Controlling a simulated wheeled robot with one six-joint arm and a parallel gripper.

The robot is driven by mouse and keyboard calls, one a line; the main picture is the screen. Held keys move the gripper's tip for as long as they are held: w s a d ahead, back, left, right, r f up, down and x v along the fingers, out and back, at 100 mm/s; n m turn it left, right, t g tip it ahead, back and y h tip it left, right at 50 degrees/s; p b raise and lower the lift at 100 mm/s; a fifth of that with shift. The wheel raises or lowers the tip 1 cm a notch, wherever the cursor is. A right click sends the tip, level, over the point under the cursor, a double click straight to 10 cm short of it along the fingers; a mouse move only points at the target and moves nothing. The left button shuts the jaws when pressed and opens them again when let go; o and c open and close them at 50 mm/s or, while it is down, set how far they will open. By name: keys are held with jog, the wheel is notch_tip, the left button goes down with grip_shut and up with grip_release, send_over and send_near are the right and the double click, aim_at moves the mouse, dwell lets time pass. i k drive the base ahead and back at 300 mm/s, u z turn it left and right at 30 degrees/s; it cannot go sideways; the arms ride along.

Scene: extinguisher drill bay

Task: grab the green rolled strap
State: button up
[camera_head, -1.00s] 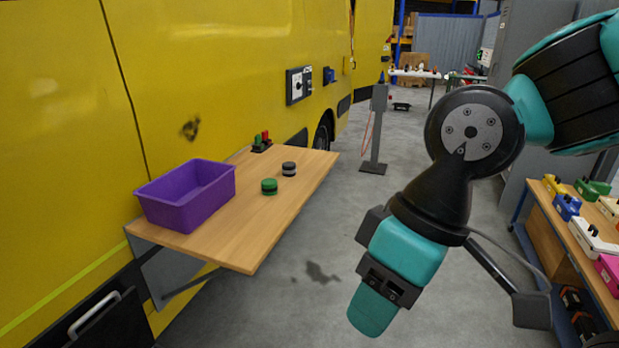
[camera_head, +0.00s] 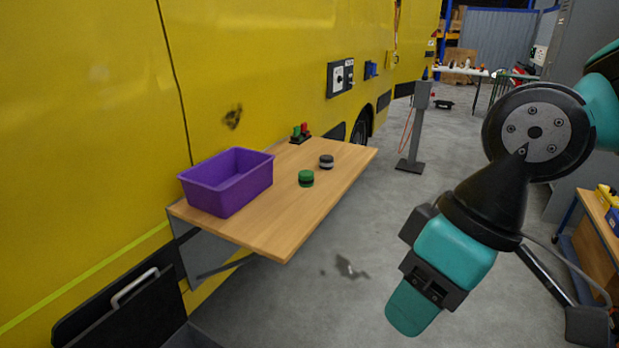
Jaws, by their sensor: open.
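The green rolled strap (camera_head: 306,178) is a short green roll with a dark band. It sits on the wooden fold-down table (camera_head: 283,226) on the side of the yellow vehicle, to the right of the purple bin. My gripper (camera_head: 408,310) hangs at the lower right, over the floor and well apart from the table and the strap. It points down and left. The gap between its fingers is hard to see from here, and nothing shows held in it.
A purple bin (camera_head: 228,186) stands at the table's left end. A grey and black roll (camera_head: 326,162) sits behind the strap. A small block with green and red pieces (camera_head: 300,133) is at the back edge. A grey post (camera_head: 416,130) stands beyond the table.

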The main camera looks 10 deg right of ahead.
aim_at(306, 177)
jog(key=z, duration=0.1)
jog(key=i, duration=1.6)
jog(key=u, duration=0.7)
